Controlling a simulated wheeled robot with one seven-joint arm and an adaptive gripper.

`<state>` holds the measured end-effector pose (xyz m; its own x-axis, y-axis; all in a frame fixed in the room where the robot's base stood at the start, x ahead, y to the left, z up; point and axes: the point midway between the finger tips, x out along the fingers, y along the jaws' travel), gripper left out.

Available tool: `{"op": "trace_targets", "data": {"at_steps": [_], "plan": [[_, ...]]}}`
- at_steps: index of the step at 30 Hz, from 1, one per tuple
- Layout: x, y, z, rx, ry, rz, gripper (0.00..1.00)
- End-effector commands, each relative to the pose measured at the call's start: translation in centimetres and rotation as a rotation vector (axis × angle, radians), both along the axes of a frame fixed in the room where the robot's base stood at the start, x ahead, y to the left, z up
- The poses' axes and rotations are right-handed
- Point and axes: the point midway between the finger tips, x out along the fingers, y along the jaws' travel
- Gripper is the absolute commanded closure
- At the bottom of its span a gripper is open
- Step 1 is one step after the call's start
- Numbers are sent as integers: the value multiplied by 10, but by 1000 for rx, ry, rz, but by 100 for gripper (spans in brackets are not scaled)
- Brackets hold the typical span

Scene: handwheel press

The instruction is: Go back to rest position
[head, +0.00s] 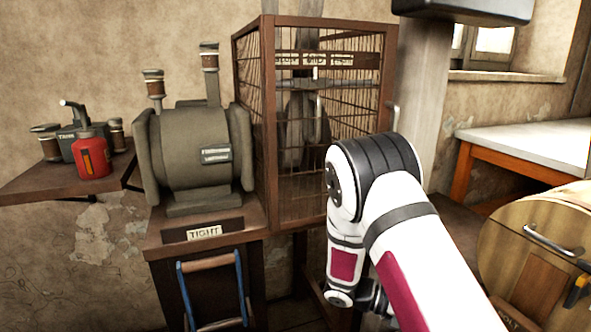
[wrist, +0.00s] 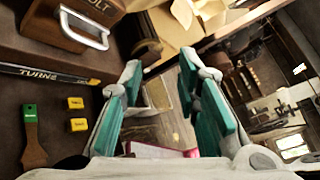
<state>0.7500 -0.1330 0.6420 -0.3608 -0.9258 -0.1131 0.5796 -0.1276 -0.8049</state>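My gripper (wrist: 165,95) shows in the wrist view with its two teal-padded fingers spread apart. Nothing is between the fingers, and only the floor and furniture show past them. In the head view my white arm reaches up from the lower right and bends down in front of the cage; the gripper's fingers are hidden there. The handwheel press seems to stand inside the brown wire cage (head: 290,215), but bars and my arm cover much of it.
A grey drum machine (head: 195,150) stands on a base marked TIGHT, left of the cage. A shelf (head: 60,185) holds a red can (head: 91,155). A white-topped table (head: 540,145) and a round wooden lid (head: 535,250) are at right. The wrist view shows a green-handled brush (wrist: 31,140) and yellow blocks (wrist: 77,104).

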Motion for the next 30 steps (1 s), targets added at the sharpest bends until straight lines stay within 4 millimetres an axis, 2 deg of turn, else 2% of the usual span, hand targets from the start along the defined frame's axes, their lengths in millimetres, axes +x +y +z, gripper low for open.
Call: {"op": "trace_targets", "data": {"at_steps": [1,6,15,24,30], "plan": [[-6,1,16,18,-76,-41,70],[-33,8,59,62,-323,-191,70],[-90,25,120,119,-733,-482,70],[-152,50,162,157,-1100,-804,70],[-193,71,178,175,-1317,-1038,70]]}}
